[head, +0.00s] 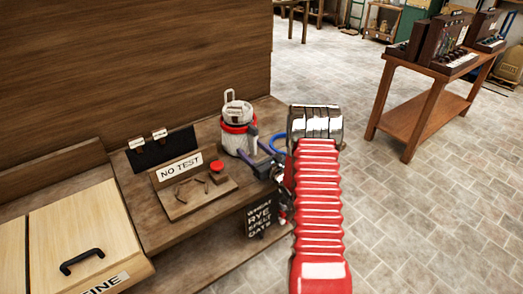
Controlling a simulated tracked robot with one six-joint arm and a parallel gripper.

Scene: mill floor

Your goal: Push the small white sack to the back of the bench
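I cannot make out a small white sack on the bench (150,226); my arm hides part of its right end. A white can-like vessel with a red band (238,125) and a handle on top stands upright near the bench's right end. My gripper (258,156) is small and dark in the head view, at the bench's right end just in front of this vessel. Its fingers are hard to tell apart, and I cannot tell whether they touch the vessel. My red ribbed arm covers the area to the right.
A wooden board with a "NO TEST" sign (180,165) and a red knob (216,167) lies left of the vessel. A black clip panel (160,152) is behind it. A pale lidded bin (80,235) is at left. A wooden wall closes the back.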

